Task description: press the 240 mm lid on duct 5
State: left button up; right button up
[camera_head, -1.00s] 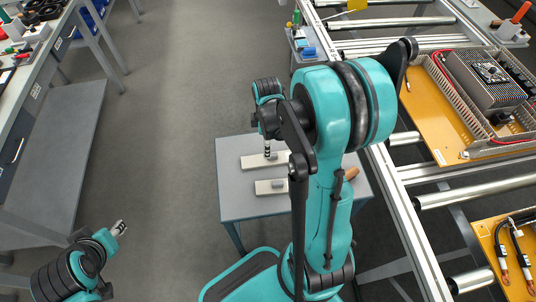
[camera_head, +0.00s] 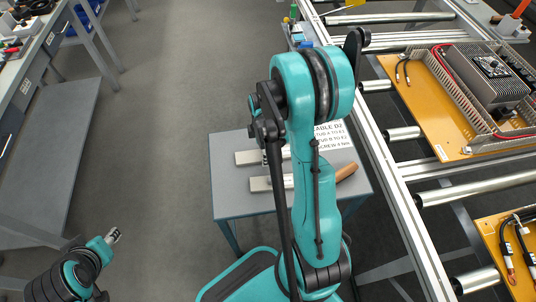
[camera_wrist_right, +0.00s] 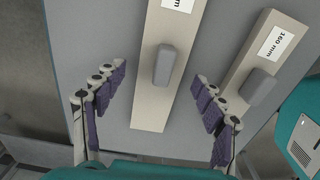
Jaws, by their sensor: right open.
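Two pale lids with grey grip blocks lie on a small grey table (camera_head: 228,204). In the right wrist view one lid (camera_wrist_right: 150,105) runs between my right gripper's fingers; its label is cut off and shows only "mm". The other lid (camera_wrist_right: 262,62), labelled 160 mm, lies to its right. My right gripper (camera_wrist_right: 160,78) is open and empty, its fingers either side of the first lid's grip block. In the head view my right arm covers parts of both lids. My left gripper (camera_head: 113,235) is at lower left, away from the table; its fingers are too small to judge. I cannot identify duct 5.
An orange panel (camera_head: 440,95) with slotted grey ducts and a finned device rests on the roller conveyor (camera_head: 400,190) at right. A printed card (camera_head: 335,137) and a brown object (camera_head: 346,172) lie on the table. Open floor (camera_head: 160,130) lies left of it.

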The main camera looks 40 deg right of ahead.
jog(key=c, duration=1.3)
jog(key=shift+r, duration=0.1)
jog(key=shift+c, duration=0.2)
